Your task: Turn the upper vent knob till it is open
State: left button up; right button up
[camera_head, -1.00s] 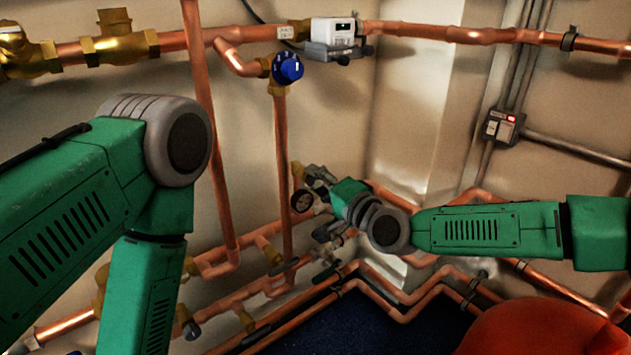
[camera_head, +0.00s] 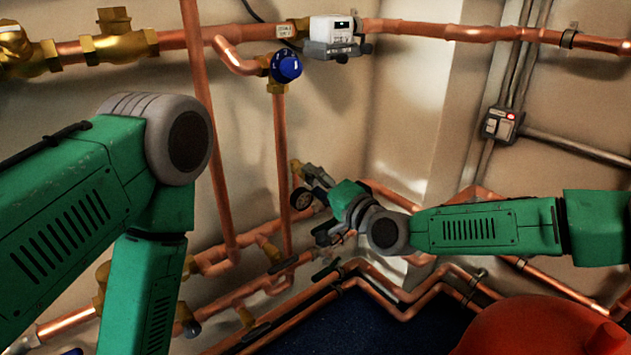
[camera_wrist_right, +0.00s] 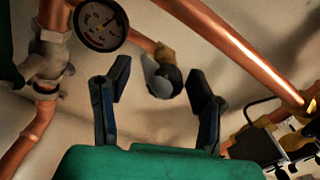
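My right gripper (camera_head: 319,205) is low by the wall pipes, beside a round gauge (camera_head: 302,198). In the right wrist view its two dark fingers (camera_wrist_right: 160,86) are spread apart. A small knob with a black end and a grey side (camera_wrist_right: 165,80) shows between and beyond the fingertips, with visible gaps on both sides. I cannot tell for sure that this is the upper vent knob. The gauge also shows at the upper left of the wrist view (camera_wrist_right: 101,25). A blue knob (camera_head: 286,66) sits higher on the pipes, away from the gripper. My left gripper is out of view.
Copper pipes (camera_head: 281,150) run upright and across the wall around my right gripper. A white box device (camera_head: 332,30) sits on the top pipe. A red rounded object (camera_head: 540,325) is at the lower right. A switch box (camera_head: 502,124) is on the right wall.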

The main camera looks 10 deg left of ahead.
jog(key=v, duration=1.2)
jog(key=shift+w+d+f, duration=0.1)
jog(key=shift+f, duration=0.05)
